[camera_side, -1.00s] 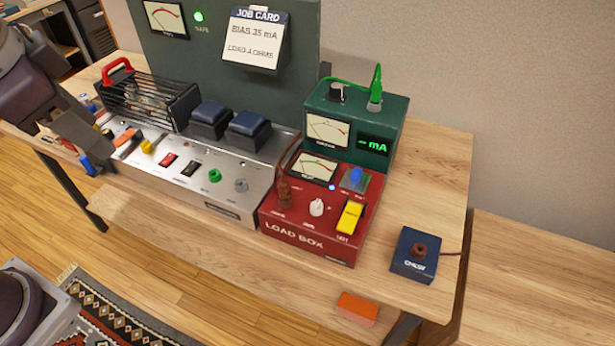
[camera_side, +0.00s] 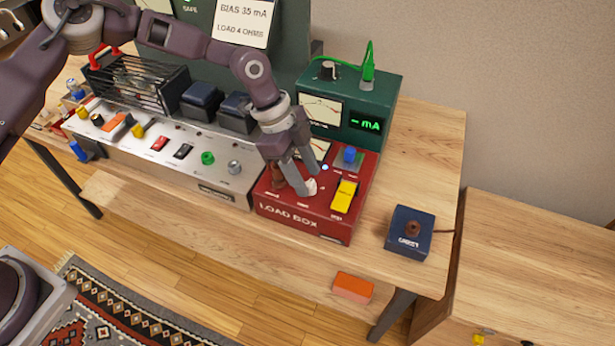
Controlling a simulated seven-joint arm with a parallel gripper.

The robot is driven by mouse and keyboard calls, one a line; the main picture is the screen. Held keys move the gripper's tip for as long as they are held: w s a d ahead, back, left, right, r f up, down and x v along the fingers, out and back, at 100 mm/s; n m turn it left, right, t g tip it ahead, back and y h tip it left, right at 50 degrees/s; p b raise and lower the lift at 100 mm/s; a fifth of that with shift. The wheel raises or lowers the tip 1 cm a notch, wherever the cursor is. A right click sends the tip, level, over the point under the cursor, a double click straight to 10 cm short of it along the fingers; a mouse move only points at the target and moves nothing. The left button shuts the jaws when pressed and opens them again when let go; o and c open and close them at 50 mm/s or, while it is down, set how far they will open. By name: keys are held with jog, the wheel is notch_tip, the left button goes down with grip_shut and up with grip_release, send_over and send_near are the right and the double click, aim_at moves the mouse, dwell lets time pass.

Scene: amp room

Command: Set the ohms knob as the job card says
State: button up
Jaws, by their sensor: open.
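The red load box (camera_side: 290,216) stands at the right end of the amp chassis. Its white ohms knob (camera_side: 311,187) is on the top face, between a brown plug (camera_side: 274,177) and a yellow switch (camera_side: 344,196). My gripper (camera_side: 302,190) is low over the box with its fingers at the knob. Its jaws are open; whether they touch the knob I cannot tell. The fingers partly hide the knob and the plug. The job card (camera_side: 243,20) on the green panel reads "BIAS 35 mA" and "LOAD 4 OHMS". The knob's pointer is too small to read.
A green meter box (camera_side: 384,95) with a green cable stands behind the load box. A blue button (camera_side: 349,155) is close to the gripper's right. A blue box (camera_side: 411,230) stands on bare bench at the right. The silver chassis (camera_side: 190,167) lies left.

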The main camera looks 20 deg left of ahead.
jog(key=shift+x, duration=0.8)
grip_shut()
jog(key=shift+n, duration=0.3)
jog(key=n+t, duration=0.1)
jog(key=n, duration=0.1)
jog(key=n+t, duration=0.1)
jog(key=n, duration=0.1)
jog(key=shift+s+n+y, duration=0.15)
jog(key=shift+n+y, duration=0.15)
jog(key=n+t+y, duration=0.1)
jog(key=n, duration=0.3)
jog(key=shift+n, duration=0.3)
jog(key=shift+s+t, duration=0.1)
jog(key=shift+t, duration=0.2)
grip_release()
